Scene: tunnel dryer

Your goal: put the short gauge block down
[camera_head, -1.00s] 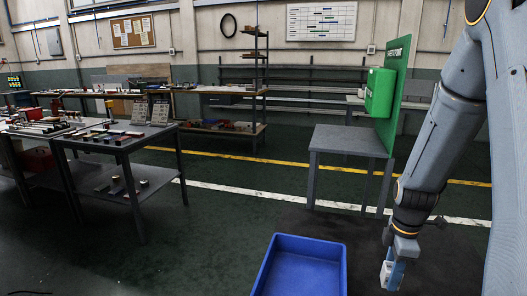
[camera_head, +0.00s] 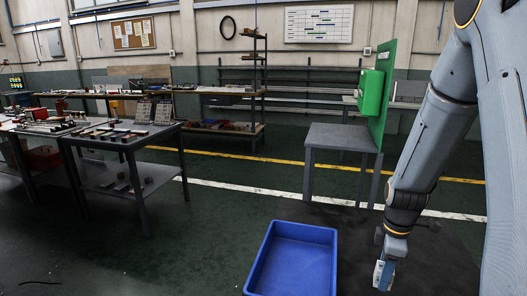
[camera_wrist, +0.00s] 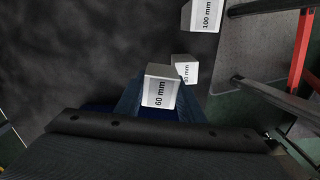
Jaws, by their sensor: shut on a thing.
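My gripper (camera_wrist: 160,103) is shut on a pale block labelled "60 mm" (camera_wrist: 158,90), with a blue finger on each side of it in the wrist view. In the head view my gripper (camera_head: 384,274) hangs low at the lower right, with a white labelled face showing at its fingers. Just beyond the held block, a second pale block (camera_wrist: 186,69) is partly covered; its label ends in "0 mm". A third block, labelled "100 mm" (camera_wrist: 205,16), is at the top edge. I cannot tell whether the held block touches a surface.
A blue bin (camera_head: 293,231) stands on the floor left of my gripper. A grey table (camera_head: 343,138) with a green board and box (camera_head: 371,92) is behind. A workbench (camera_head: 125,138) with small parts is at the left. Red frame bars (camera_wrist: 300,50) cross the wrist view's right side.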

